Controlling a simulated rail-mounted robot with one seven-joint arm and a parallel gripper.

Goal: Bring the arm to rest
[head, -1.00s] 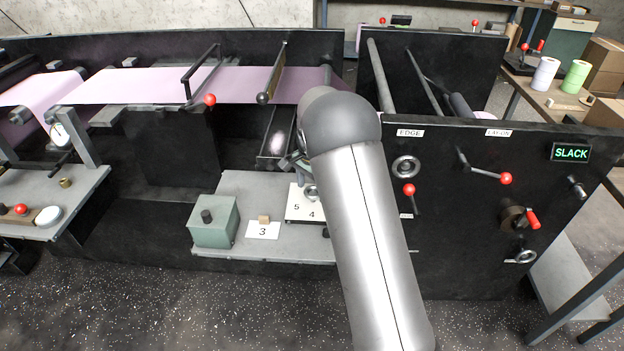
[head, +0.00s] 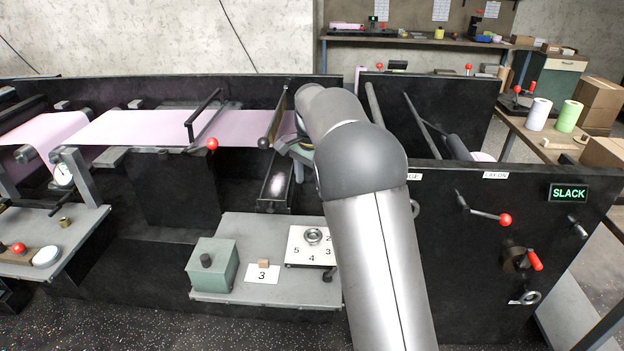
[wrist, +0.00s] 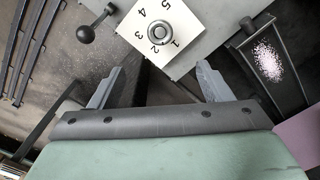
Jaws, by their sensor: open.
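My gripper shows in the wrist view (wrist: 160,90) with its two grey fingers spread wide and nothing between them. Past the fingertips, the white numbered plate (wrist: 158,30) with a metal ring on it lies below. In the head view my arm (head: 365,200) rises from the bottom and bends at the elbow. The gripper end is mostly hidden behind the arm, near the pink web (head: 245,127) and above the grey shelf (head: 235,290). The numbered plate (head: 300,246) stands on that shelf, apart from the gripper.
A green box (head: 213,266) and a small wooden block (head: 263,263) by a card marked 3 share the shelf. A red-knobbed lever (head: 213,144) juts out at the web. The black side panel (head: 470,270) with levers and a SLACK display (head: 569,194) stands right of my arm.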

